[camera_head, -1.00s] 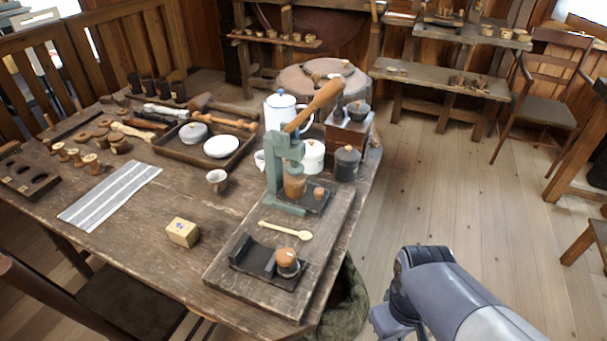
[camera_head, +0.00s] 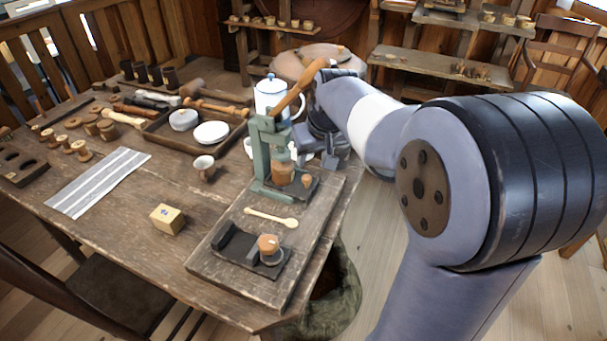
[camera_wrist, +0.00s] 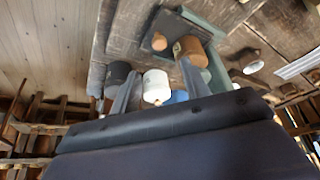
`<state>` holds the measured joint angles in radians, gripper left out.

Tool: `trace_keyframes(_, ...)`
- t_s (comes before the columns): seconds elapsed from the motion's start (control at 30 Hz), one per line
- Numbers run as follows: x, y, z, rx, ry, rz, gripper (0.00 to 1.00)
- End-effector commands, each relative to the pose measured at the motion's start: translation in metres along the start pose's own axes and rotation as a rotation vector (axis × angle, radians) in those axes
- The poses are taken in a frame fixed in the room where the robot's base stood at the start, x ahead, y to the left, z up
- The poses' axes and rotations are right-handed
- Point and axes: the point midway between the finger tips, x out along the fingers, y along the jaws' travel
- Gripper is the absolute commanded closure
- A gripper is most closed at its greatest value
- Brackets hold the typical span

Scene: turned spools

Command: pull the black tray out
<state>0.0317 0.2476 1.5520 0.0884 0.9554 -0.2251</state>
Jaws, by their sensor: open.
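A small black tray (camera_head: 302,186) sits in the base of the green press (camera_head: 262,155). A round orange-brown knob (camera_head: 307,181) stands at its right end, and a wooden cylinder (camera_head: 281,173) stands over its inner part. In the wrist view the tray (camera_wrist: 166,24) is at the top, with its knob (camera_wrist: 159,42) near the fingertips. My gripper (camera_head: 312,158) is beside the press on its right, partly hidden by my arm. In the wrist view my gripper (camera_wrist: 157,68) is open and points toward the knob. A gap seems to remain between fingers and knob.
A second dark holder (camera_head: 238,246) with a wooden-topped piece lies on the board (camera_head: 310,235) in front, near a wooden spoon (camera_head: 271,217). White (camera_wrist: 156,88) and dark (camera_wrist: 117,74) jars are close to my fingers. A white pot (camera_head: 268,95) stands behind the press.

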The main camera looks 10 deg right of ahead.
Motion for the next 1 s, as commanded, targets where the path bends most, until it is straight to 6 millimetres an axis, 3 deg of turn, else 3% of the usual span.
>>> trace_keyframes(0.3,0.062,-0.001,0.002,-0.001,-0.006,-0.001,0.56)
trace_keyframes(0.5,0.088,0.000,0.002,-0.001,-0.004,-0.001,0.56)
trace_keyframes(0.9,0.096,0.000,0.001,-0.001,-0.002,0.000,0.56)
trace_keyframes(1.0,0.096,0.000,0.001,-0.001,-0.002,0.000,0.63)
